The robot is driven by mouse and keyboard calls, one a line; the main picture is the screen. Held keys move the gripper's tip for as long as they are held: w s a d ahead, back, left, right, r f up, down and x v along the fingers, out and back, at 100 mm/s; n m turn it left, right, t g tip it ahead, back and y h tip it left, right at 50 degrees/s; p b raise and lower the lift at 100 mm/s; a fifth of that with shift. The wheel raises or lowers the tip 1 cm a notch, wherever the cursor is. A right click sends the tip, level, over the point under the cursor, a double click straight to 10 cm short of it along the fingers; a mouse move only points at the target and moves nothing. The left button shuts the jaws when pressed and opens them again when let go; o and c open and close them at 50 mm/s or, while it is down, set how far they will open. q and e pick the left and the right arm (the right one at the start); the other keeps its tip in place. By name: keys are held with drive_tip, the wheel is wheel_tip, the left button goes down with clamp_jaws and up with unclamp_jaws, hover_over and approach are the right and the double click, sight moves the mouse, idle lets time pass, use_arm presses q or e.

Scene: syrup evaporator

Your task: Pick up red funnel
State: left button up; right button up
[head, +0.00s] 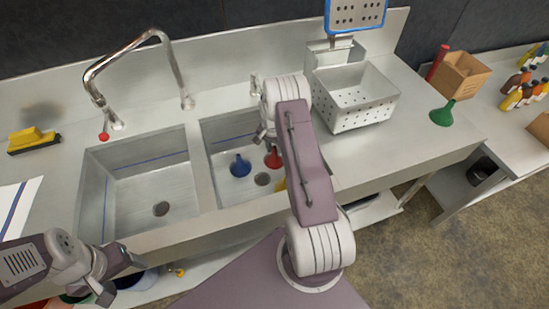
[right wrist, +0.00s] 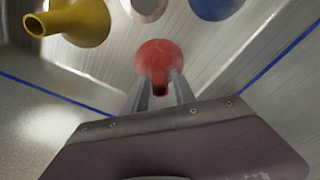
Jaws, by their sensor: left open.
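The red funnel (head: 273,158) is in the right sink basin, partly hidden behind my right arm in the head view. In the right wrist view the red funnel (right wrist: 158,60) has its spout toward the camera, between the two fingers of my right gripper (right wrist: 160,90). A finger lies on each side of the spout; I cannot tell whether they press on it. In the head view my right gripper is mostly hidden by its own arm. My left gripper (head: 118,282) is open and empty at the lower left, in front of the counter, far from the funnel.
A blue funnel (head: 240,166) stands left of the red one in the basin (head: 228,197). A yellow funnel (right wrist: 82,22) is also close. A tall faucet (head: 125,55) is behind the empty left basin. A perforated metal bin (head: 355,97) and green funnel (head: 442,114) stand right.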

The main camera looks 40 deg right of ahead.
sight(273, 154)
clamp_jaws()
drive_tip(key=shift+a+r, duration=0.15)
drive_tip(key=shift+r, duration=0.15)
drive_tip(key=r, duration=0.6)
drive_tip(key=shift+s+a+r, duration=0.25)
drive_tip(key=shift+a, duration=0.15)
drive_tip(key=s+a+b, duration=0.1)
drive_tip(key=s+a, duration=0.3)
drive_tip(key=a, duration=0.4)
drive_tip(key=s+a+b, duration=0.1)
drive_tip(key=s+a, duration=0.3)
drive_tip(key=a, duration=0.4)
drive_tip(key=shift+s+a+b, duration=0.35)
drive_tip(key=shift+b, duration=0.05)
wheel_tip(273, 154, up, 21)
drive_tip(key=p, duration=1.7)
drive_tip(key=shift+f, duration=0.15)
